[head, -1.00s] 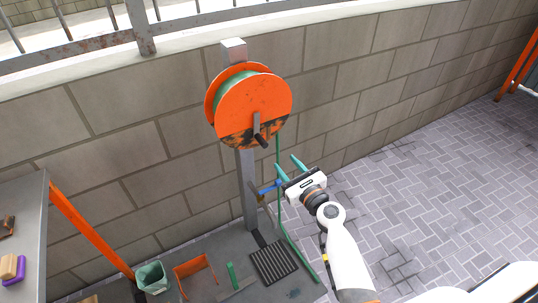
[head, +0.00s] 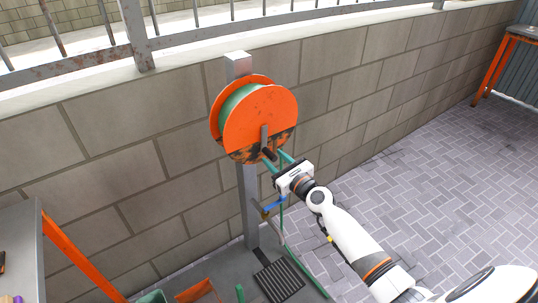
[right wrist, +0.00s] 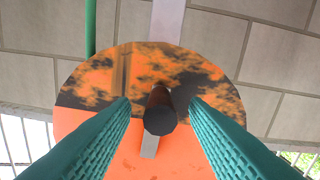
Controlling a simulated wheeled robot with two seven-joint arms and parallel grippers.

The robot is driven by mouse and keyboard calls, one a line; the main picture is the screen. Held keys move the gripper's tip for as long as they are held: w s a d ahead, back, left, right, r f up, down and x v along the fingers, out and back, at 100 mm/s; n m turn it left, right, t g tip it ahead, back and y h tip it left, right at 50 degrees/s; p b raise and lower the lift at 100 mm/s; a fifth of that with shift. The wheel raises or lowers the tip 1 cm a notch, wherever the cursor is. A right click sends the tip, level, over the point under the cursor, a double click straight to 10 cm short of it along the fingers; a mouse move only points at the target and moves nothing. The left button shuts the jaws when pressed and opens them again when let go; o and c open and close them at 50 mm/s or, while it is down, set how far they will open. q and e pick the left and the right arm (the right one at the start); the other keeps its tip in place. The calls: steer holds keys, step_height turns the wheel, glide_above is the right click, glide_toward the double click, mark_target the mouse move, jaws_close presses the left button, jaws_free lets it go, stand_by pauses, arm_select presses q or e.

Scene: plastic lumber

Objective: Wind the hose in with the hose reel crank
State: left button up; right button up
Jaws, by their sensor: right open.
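The orange hose reel (head: 262,118) is mounted on a grey post (head: 248,200) in front of the wall. Green hose (head: 238,98) is wound on its drum, and a length hangs down (head: 281,222) beside the post. The crank (head: 265,135) is a grey bar pointing down, with a dark handle (head: 268,153) at its lower end. My right gripper (head: 274,159) is open at the handle. In the right wrist view the dark handle (right wrist: 160,112) lies between the two green fingers (right wrist: 160,103), with gaps visible on both sides. My left gripper is out of view.
A blue lever (head: 274,203) sits on the post below my right gripper. A dark grate (head: 280,281) lies at the post's foot. A grey table (head: 22,250) with orange legs stands at the left. Paved floor (head: 430,180) is open at the right.

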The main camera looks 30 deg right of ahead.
mark_target(265, 149)
steer(key=shift+w+a, duration=0.15)
steer(key=shift+w, duration=0.75)
steer(key=shift+w+a, duration=0.1)
steer(key=shift+w, duration=0.75)
jaws_close()
